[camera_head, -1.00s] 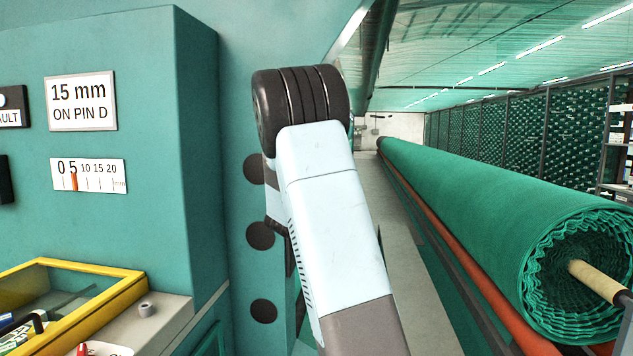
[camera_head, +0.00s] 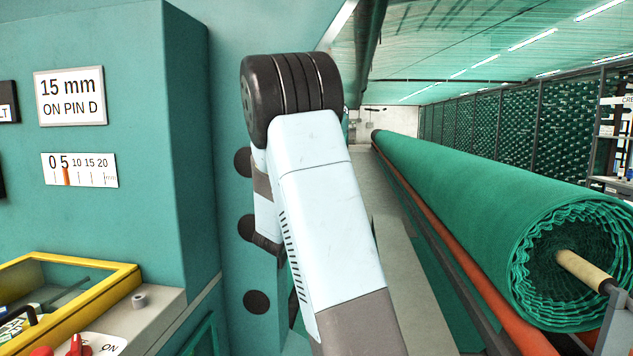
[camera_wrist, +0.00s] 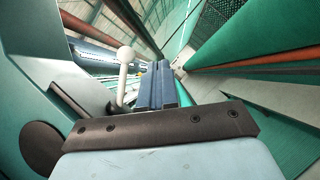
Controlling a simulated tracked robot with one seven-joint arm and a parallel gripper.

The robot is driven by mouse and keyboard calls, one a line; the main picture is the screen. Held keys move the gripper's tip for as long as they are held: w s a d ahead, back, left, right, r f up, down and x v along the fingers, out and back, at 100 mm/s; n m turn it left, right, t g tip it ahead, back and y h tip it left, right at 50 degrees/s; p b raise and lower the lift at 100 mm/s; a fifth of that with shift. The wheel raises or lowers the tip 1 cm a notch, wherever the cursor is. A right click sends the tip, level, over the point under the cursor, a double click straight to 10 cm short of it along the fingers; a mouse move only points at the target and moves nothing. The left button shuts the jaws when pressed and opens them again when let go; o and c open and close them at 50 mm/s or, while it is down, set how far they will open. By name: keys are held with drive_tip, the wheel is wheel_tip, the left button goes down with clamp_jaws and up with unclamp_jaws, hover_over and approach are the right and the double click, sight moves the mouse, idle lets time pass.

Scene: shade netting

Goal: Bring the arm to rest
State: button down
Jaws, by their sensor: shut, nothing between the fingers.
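In the head view my pale blue and grey arm stands in the middle, bent at a black ringed joint beside the teal machine (camera_head: 188,150). My gripper is hidden behind the arm there. In the wrist view my gripper (camera_wrist: 160,68) shows as two blue-grey fingers side by side, shut and empty. They point away from the camera. A white ball-ended lever (camera_wrist: 125,58) stands just left of the fingers in that view; I cannot tell whether they touch it.
A long green netting roll (camera_head: 480,215) lies to the right above an orange bar (camera_head: 440,250). A yellow-framed box (camera_head: 128,283) sits on a ledge at lower left. A sign (camera_head: 70,97) reads 15 mm ON PIN D. Racks (camera_head: 500,122) line the far right.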

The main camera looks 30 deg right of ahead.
drive_tip(key=shift+v, duration=0.85)
drive_tip(key=shift+s+d, duration=0.2)
drive_tip(key=s+f+m+g+y, duration=0.3)
drive_tip(key=s+m+g+y, duration=0.65)
drive_tip(key=s, duration=1.25)
drive_tip(key=s+a+m+t+y, duration=0.1)
drive_tip(key=s+a+y, duration=0.2)
drive_tip(key=a, duration=0.4)
drive_tip(key=s+a+m+t+y, duration=0.1)
drive_tip(key=s+a+m+y, duration=0.1)
drive_tip(key=s+a+y, duration=0.2)
drive_tip(key=s+a+f+m+t+y, duration=0.1)
drive_tip(key=s+a, duration=0.5)
drive_tip(key=a, duration=0.6)
drive_tip(key=m+t+y, duration=0.1)
drive_tip(key=y, duration=0.1)
drive_tip(key=shift+s+y, duration=0.35)
drive_tip(key=shift+s, duration=0.05)
